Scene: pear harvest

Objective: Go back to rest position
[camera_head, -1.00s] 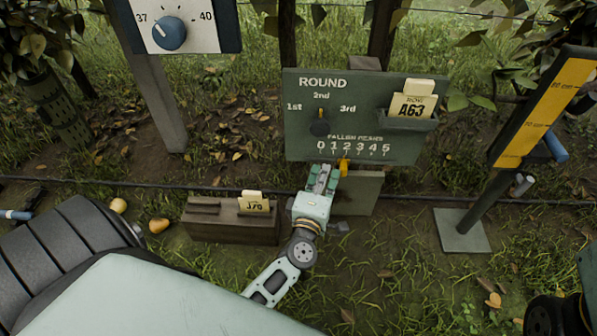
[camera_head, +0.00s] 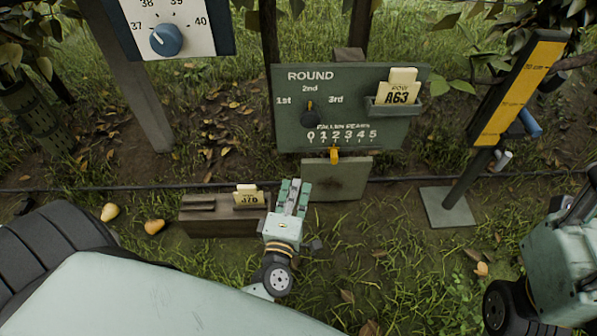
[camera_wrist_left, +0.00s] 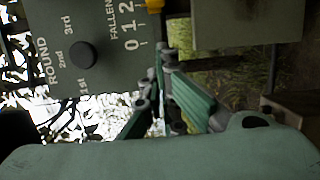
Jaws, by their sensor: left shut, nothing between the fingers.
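My left gripper (camera_head: 295,193) is shut and empty. In the head view it stands low, in front of the green ROUND board (camera_head: 345,108), apart from it and just right of the wooden box. In the left wrist view the gripper's fingers (camera_wrist_left: 165,85) show in front of the board (camera_wrist_left: 95,45). My right arm (camera_head: 565,260) shows at the right edge of the head view; its fingers cannot be seen.
A wooden box (camera_head: 222,228) holding a card (camera_head: 248,196) stands left of my left gripper. A dial panel (camera_head: 190,22) is at the upper left. A yellow-scaled post (camera_head: 517,88) stands right. Grass at front right is mostly clear.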

